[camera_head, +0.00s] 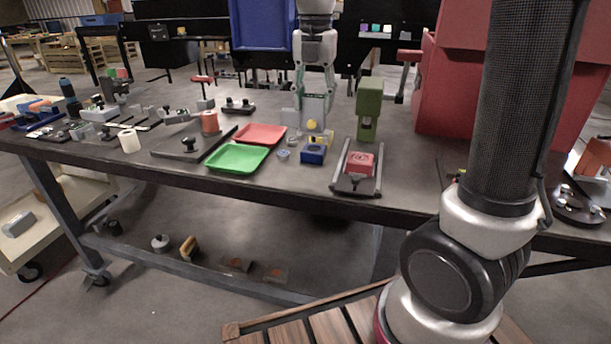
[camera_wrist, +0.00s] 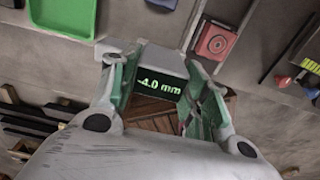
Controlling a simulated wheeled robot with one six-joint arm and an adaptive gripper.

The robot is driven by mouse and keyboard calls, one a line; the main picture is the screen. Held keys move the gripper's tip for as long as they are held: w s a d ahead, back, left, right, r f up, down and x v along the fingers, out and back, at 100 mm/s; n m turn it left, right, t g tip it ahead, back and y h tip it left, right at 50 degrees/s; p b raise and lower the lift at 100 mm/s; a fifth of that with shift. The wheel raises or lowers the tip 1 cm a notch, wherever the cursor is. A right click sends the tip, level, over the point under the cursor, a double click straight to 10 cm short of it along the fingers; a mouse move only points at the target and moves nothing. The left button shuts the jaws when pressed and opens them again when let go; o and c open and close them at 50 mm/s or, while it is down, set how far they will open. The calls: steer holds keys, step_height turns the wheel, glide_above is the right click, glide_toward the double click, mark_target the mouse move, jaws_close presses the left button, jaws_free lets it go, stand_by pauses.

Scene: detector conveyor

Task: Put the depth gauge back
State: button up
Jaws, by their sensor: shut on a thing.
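The depth gauge (camera_wrist: 162,64) is a grey box with a dark display reading "-4.0 mm" in green, seen in the wrist view. My gripper (camera_wrist: 157,78) is shut on it, with a green-padded finger at each side. In the head view my gripper (camera_head: 314,122) hangs over the worktable, just behind and above a blue block (camera_head: 313,154). The gauge is hard to make out there among the pale fingers, and its lower end is hidden. I cannot tell whether it touches anything below.
A green tray (camera_head: 237,158) and a red tray (camera_head: 260,135) lie left of my gripper. A red block (camera_head: 359,165) on a dark railed fixture and a green stand (camera_head: 368,110) are to the right. Several small tools crowd the table's left side. The near table edge is close.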

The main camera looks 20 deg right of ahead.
mark_target(313, 140)
step_height(313, 140, down, 10)
steer(key=shift+w+r, duration=0.1)
steer(key=shift+w, duration=0.05)
stand_by(0.3)
steer(key=shift+f, duration=0.25)
steer(key=shift+f, duration=0.35)
steer(key=o, duration=1.5)
steer(key=shift+c, duration=0.2)
